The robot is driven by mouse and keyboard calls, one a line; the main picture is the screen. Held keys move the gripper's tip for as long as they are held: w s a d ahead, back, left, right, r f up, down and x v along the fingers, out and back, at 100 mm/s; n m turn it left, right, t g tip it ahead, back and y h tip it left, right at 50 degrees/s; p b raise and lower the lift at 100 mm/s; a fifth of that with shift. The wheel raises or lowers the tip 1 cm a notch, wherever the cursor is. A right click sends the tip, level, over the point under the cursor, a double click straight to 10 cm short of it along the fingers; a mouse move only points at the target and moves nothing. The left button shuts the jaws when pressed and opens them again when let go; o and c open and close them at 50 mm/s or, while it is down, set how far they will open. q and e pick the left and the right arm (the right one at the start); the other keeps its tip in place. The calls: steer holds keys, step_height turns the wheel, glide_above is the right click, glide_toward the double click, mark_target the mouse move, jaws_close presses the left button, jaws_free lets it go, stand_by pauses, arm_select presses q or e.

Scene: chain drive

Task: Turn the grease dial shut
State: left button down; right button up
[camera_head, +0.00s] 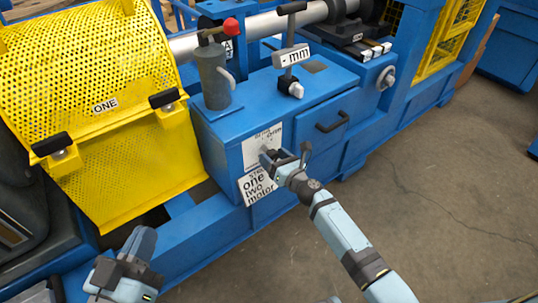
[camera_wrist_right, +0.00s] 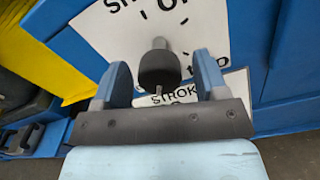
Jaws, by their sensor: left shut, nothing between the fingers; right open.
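A dark round dial (camera_wrist_right: 158,68) with a small pin stands out from a white plate (camera_wrist_right: 105,32) in the right wrist view. The plate's lettering is cut off; "SH" and "O" show near the top. My right gripper (camera_wrist_right: 162,72) is open, with one finger on each side of the dial and a gap on both sides. In the head view my right gripper (camera_head: 283,156) is at the plate on the blue box front and hides most of the dial. My left gripper (camera_head: 140,243) is shut and empty at the lower left, away from the dial.
A yellow perforated guard (camera_head: 95,80) stands left of the blue box (camera_head: 245,118). A drawer handle (camera_head: 332,122) sticks out right of my gripper. Floor at right is clear.

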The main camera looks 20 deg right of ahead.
steer(key=shift+x, duration=1.3)
steer(key=c, duration=0.9)
steer(key=shift+c, duration=0.2)
